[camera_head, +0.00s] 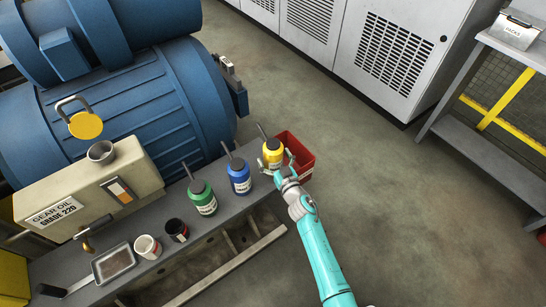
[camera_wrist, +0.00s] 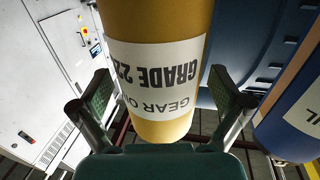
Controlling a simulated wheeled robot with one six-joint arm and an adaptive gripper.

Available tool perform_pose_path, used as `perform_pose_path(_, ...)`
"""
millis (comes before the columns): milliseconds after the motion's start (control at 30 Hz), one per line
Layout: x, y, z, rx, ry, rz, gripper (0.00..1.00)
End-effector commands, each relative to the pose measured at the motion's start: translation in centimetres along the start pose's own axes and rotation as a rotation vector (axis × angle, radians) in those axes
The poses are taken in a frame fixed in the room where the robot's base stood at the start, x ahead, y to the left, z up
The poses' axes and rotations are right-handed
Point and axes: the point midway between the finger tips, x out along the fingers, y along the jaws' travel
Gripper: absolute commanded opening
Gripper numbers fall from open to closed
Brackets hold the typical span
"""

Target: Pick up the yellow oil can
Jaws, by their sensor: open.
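The yellow oil can (camera_head: 272,153) stands upright at the right end of the grey steel ledge (camera_head: 230,216), with a dark spout on top. My gripper (camera_head: 277,165) is at the can, with its fingers open on either side of it. In the wrist view the yellow can (camera_wrist: 160,30) fills the middle, and its white label reads upside down "GEAR OIL GRADE 22", partly cut off. My open fingers (camera_wrist: 160,95) stand left and right of the can's lower part in that view. I cannot tell whether either finger touches it.
A blue can (camera_head: 239,177) and a green can (camera_head: 202,198) stand left of the yellow one. A red bin (camera_head: 300,155) is close behind and right of it. Farther left are a black cup (camera_head: 177,230), a white cup (camera_head: 147,247) and a metal tray (camera_head: 113,264).

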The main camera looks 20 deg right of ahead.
Motion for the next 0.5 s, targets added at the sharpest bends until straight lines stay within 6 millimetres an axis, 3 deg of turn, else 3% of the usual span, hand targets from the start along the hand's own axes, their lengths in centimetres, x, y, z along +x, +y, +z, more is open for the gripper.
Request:
perform_pose_path(100, -0.04, -0.01, 0.02, 0.0, 0.0, 0.0, 1.0)
perform_pose_path(133, -0.04, 0.0, 0.02, 0.0, 0.0, 0.0, 0.95)
perform_pose_path(433, -0.06, 0.0, 0.02, 0.0, 0.0, 0.0, 0.2)
perform_pose_path(500, -0.01, 0.0, -0.1, 0.0, 0.002, -0.001, 0.16)
